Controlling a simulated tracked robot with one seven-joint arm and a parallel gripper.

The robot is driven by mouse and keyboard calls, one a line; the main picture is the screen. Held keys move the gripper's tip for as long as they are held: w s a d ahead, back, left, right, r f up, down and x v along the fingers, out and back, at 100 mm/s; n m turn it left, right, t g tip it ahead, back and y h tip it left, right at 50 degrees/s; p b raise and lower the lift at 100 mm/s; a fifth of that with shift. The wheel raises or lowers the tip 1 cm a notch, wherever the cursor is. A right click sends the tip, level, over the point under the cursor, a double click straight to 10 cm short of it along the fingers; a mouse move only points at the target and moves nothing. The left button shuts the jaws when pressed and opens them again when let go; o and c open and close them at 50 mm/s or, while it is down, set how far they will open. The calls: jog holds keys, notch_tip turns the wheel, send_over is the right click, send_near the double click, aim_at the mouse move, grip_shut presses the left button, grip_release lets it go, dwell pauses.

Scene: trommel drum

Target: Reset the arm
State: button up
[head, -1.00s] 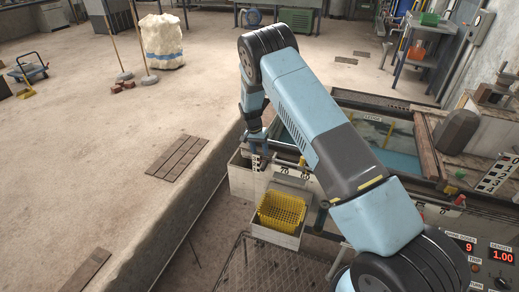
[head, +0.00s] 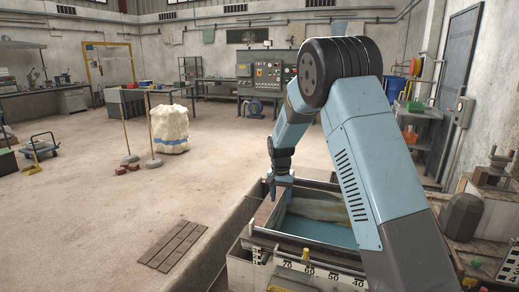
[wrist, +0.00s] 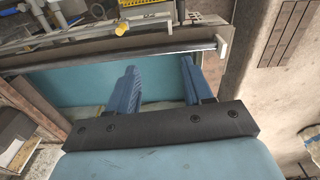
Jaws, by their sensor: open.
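My arm rises from the lower right in the head view, bends at a dark elbow, and drops to the left. My gripper (head: 279,187) hangs at the left end of the tank (head: 322,232), which has pale blue-green liquid or lining inside. In the wrist view my gripper (wrist: 160,80) shows two blue fingers spread apart with nothing between them. They point over the tank, toward a dark edge with a light strip. In the head view the fingertips are small and partly hidden by the tank's rim.
A ruler with numbers (head: 300,267) runs along the tank's front. A dark rounded block (head: 462,216) stands right of it. A floor grate (head: 173,246) lies to the left. A white sack (head: 170,130) and a blue cart (head: 40,147) stand farther back.

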jog(key=s+d+r+n+t, duration=0.1)
jog(key=s+d+r, duration=0.2)
jog(key=s+r, duration=0.35)
jog(key=s+d+r+t+y, duration=0.1)
jog(key=s+d+r, duration=0.3)
jog(key=s+r, duration=0.3)
jog(key=s+d+r+n+t, duration=0.1)
jog(key=s+d+r, duration=0.2)
jog(key=s+r, duration=0.35)
jog(key=s+d+r+t, duration=0.1)
jog(key=s+d+r, duration=0.1)
jog(key=s, duration=0.9)
jog(key=s+d+r+n+t, duration=0.1)
jog(key=s+d+r, duration=0.2)
jog(key=s, duration=0.8)
jog(key=shift+d+n+h, duration=0.25)
jog(key=shift+n+h, duration=0.05)
jog(key=shift+c, duration=0.8)
jog(key=shift+d, duration=0.1)
